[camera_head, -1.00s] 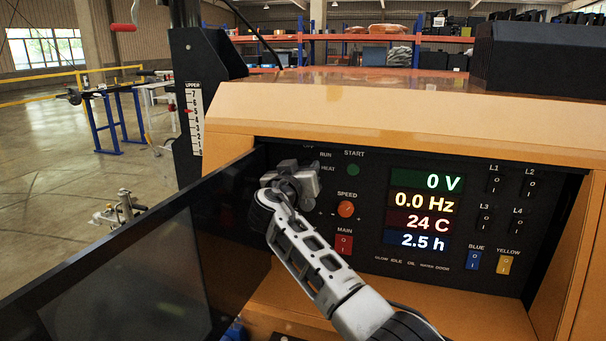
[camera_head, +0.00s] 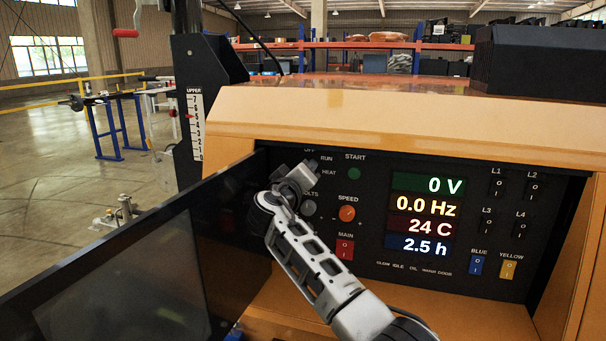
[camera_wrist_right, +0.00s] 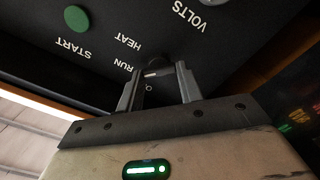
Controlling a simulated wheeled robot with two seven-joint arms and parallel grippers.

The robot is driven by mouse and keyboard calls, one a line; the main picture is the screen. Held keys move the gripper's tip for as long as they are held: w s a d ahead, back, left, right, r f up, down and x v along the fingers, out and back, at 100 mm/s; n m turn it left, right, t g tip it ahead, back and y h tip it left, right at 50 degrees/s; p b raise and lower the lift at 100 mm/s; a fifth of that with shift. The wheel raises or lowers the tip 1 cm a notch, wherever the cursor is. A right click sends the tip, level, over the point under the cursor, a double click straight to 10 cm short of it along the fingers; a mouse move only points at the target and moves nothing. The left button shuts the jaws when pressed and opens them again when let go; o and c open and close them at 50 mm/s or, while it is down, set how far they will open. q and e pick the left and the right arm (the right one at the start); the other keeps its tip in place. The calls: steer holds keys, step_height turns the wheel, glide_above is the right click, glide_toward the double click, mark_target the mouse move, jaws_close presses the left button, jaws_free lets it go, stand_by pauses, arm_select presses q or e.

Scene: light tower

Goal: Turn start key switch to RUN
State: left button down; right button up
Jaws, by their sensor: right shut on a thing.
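The start key switch (camera_wrist_right: 155,68) is a small dark part on the black panel, near the RUN and HEAT labels. In the right wrist view the panel appears upside down. My right gripper (camera_head: 302,175) is at the switch, its fingers on either side of it and shut on it; it also shows in the right wrist view (camera_wrist_right: 157,84). In the head view the gripper hides the switch, and I cannot tell which label the key points to. OFF, RUN and HEAT labels show just above and right of the gripper. My left gripper is not in view.
The green START button (camera_head: 354,173), grey VOLTS knob (camera_head: 309,207), orange SPEED knob (camera_head: 347,213) and red MAIN switch (camera_head: 345,249) are close by. The displays (camera_head: 427,214) read 0 V and 0.0 Hz. An open dark panel door (camera_head: 130,265) stands at the left.

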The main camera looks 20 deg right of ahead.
steer(key=shift+f, duration=0.1)
steer(key=o, duration=1)
steer(key=b+v, duration=0.2)
steer(key=v, duration=1.4)
steer(key=shift+b, duration=0.3)
